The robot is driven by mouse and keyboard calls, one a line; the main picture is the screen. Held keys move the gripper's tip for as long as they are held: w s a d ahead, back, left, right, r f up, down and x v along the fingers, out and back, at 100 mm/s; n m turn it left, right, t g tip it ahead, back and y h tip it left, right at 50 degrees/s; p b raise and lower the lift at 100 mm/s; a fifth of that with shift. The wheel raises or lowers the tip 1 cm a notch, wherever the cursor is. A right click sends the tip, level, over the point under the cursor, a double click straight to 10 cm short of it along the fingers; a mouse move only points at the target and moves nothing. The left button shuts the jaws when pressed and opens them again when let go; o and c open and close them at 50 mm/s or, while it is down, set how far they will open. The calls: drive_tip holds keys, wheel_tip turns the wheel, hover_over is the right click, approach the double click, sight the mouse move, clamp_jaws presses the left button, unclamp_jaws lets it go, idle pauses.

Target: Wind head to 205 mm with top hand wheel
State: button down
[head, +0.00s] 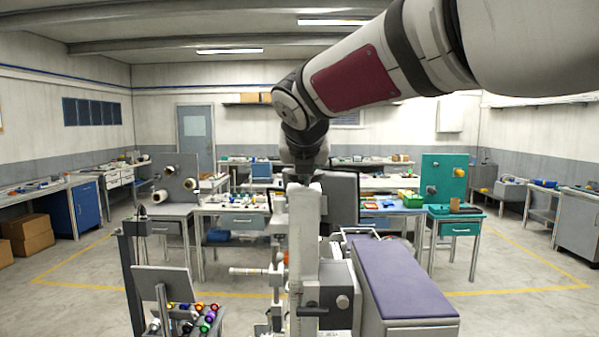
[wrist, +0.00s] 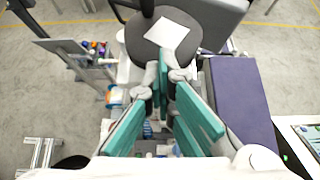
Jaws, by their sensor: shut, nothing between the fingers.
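A tall pale column machine (head: 304,235) stands in the middle of the head view, with a head-like grey block (head: 336,288) and a small round knob on its right side. My gripper (head: 303,178) is directly above the column top, pointing down; its fingers are hard to make out there. In the wrist view my gripper (wrist: 165,68) shows teal fingers close together, with nothing visible between them. A dark rounded part with a white square (wrist: 168,33) lies beyond the fingertips. I cannot tell whether it is the top hand wheel, nor whether the fingers touch it. No scale reading is legible.
A purple-topped padded bench (head: 405,278) adjoins the column on the right; it also shows in the wrist view (wrist: 240,105). A stand with several coloured items (head: 190,315) is at the lower left. Workbenches line the back. Floor is open on both sides.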

drive_tip(key=shift+w+d+f, duration=0.1)
drive_tip(key=shift+w+d, duration=0.05)
drive_tip(key=shift+d, duration=0.55)
drive_tip(key=shift+w+d, duration=0.1)
drive_tip(key=shift+w+d, duration=0.2)
drive_tip(key=shift+d, duration=0.3)
drive_tip(key=shift+a, duration=0.1)
drive_tip(key=shift+s+f+p, duration=0.1)
drive_tip(key=shift+s+p, duration=0.4)
drive_tip(key=shift+p, duration=0.15)
drive_tip(key=shift+s+d+p, duration=0.25)
drive_tip(key=shift+s+p, duration=0.05)
drive_tip(key=shift+s, duration=0.15)
drive_tip(key=shift+s+d+p, duration=0.2)
drive_tip(key=shift+s+p, duration=0.1)
drive_tip(key=shift+s, duration=0.15)
